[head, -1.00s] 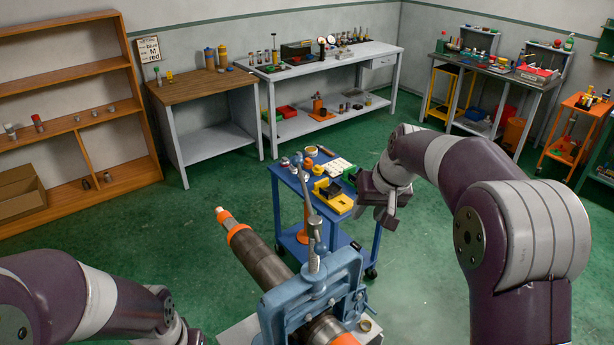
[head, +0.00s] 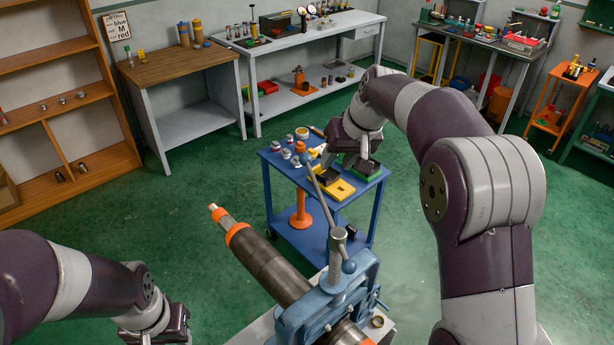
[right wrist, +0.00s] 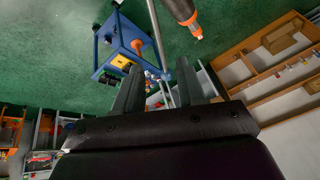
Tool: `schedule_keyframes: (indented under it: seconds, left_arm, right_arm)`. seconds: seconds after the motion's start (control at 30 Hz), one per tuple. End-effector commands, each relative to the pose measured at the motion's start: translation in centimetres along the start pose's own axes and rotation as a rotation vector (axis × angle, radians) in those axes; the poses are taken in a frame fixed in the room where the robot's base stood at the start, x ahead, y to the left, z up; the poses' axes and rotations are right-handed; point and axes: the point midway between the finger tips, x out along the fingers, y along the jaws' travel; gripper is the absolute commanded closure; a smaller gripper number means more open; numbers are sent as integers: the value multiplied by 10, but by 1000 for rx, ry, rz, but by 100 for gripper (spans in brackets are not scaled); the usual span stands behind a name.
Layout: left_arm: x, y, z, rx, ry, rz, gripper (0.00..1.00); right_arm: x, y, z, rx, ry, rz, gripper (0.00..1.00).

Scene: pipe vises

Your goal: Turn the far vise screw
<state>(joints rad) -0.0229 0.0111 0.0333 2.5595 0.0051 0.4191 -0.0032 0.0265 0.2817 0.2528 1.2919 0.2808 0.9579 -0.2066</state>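A blue vise (head: 330,300) stands at the bottom centre of the head view, around a dark pipe (head: 280,272) with orange bands. Its upright screw (head: 338,248) carries a long grey handle bar (head: 323,205), tilted up to the left. Only this vise shows. My right gripper (head: 352,150) is beyond the vise, to the right of the bar's upper end. In the right wrist view my right gripper (right wrist: 158,82) is open; the bar (right wrist: 157,40) appears between its fingers, but I cannot tell its depth. My left gripper (head: 160,328) is low at left, its fingers unclear.
A blue cart (head: 350,215) with a yellow block (head: 335,190) and small items stands just beyond the vise, below my right gripper. A wooden shelf (head: 75,125) and workbenches (head: 185,75) line the back. Green floor (head: 190,215) is clear left of the cart.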

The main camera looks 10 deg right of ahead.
Motion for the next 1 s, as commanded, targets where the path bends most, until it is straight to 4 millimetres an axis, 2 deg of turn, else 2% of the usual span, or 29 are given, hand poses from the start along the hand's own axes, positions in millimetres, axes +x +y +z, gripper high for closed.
schedule_keyframes:
  seconds: [0.13, 0.17, 0.2, 0.3, 0.4, 0.53, 0.7, 0.9, 0.93, 1.0]
  left_arm:
    - [14, 0, 2, 0, 0, 0, 60]
    - [2, 0, 1, 0, -2, 0, 60]
    - [-7, 0, 0, 0, -2, 0, 60]
    - [-21, 0, -2, 0, 0, 0, 60]
    - [-32, 0, -4, 0, 0, 0, 60]
    - [-41, 0, -5, 0, 0, 0, 60]
    - [-43, 0, -5, 0, 0, 0, 60]
    - [-42, 0, -5, 0, -1, 0, 60]
    - [-42, 0, -5, 0, -1, 0, 60]
    - [-42, 0, -5, 0, -1, 0, 60]
  right_arm:
    - [30, 1, 3, -1, -2, 0, 60]
    - [29, -1, 0, 0, -6, -1, 60]
    - [38, -1, -1, 1, -8, -1, 60]
    - [64, -2, -1, 1, -7, -1, 60]
    - [88, -1, -1, 2, -7, 0, 60]
    - [111, -1, -1, 0, -3, 0, 60]
    - [124, 0, 0, 1, 0, 0, 60]
    - [125, 0, 0, 1, 0, 0, 60]
    - [125, 0, 0, 1, 0, 0, 67]
    - [125, 0, 0, 0, 0, 0, 90]
